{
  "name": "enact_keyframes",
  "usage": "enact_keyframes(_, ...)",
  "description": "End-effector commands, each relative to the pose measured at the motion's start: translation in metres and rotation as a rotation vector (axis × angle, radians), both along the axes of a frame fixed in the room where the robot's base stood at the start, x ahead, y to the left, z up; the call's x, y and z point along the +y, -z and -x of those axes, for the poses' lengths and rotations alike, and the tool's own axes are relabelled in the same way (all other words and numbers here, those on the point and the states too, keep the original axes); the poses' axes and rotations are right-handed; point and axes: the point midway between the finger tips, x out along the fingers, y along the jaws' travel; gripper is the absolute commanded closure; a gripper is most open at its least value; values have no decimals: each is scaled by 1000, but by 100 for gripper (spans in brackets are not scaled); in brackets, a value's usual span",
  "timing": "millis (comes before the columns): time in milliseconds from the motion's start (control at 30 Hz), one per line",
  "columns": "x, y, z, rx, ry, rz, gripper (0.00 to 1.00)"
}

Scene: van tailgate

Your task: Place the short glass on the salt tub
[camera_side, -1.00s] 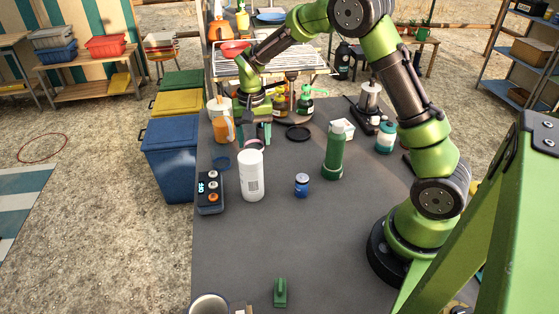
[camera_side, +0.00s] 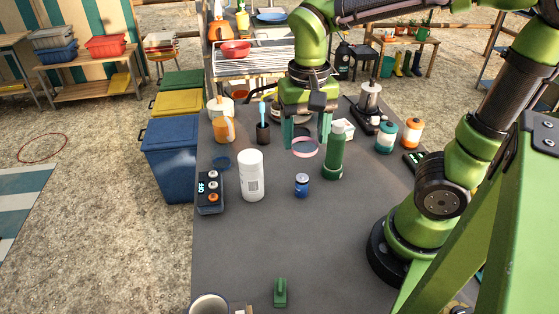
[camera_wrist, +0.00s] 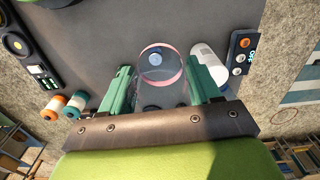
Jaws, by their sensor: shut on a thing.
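The short glass (camera_wrist: 162,88) is clear with a pink band. It sits between the two fingers of my gripper (camera_wrist: 160,92), which is shut on it. In the side view the pink band of the glass (camera_side: 305,148) shows low between the green fingers of my gripper (camera_side: 306,135), behind and left of the green bottle. I cannot tell whether the glass touches the table. A white cylinder with a label, seemingly the salt tub (camera_side: 252,176), stands upright left of and nearer than my gripper. It also shows in the wrist view (camera_wrist: 208,64), right of the glass.
A green bottle (camera_side: 334,152) stands close to my gripper's right finger. A small blue jar (camera_side: 302,185) stands right of the white tub. A control box (camera_side: 210,192) reading OFF is left of it. A black cup (camera_side: 263,133) holds a blue-handled tool.

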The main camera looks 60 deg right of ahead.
Motion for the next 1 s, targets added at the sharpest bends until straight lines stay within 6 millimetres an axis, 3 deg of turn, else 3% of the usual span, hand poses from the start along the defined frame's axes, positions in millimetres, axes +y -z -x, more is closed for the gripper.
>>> enact_keyframes(100, -2, 10, 22, -1, 24, -1, 68)
enact_keyframes(267, -3, 17, 23, 0, 62, 0, 68)
enact_keyframes(367, -1, 19, 6, 3, 67, 2, 68)
enact_keyframes(800, 11, 29, -103, -1, 69, 1, 68)
enact_keyframes(1000, 13, 31, -123, -1, 68, -1, 68)
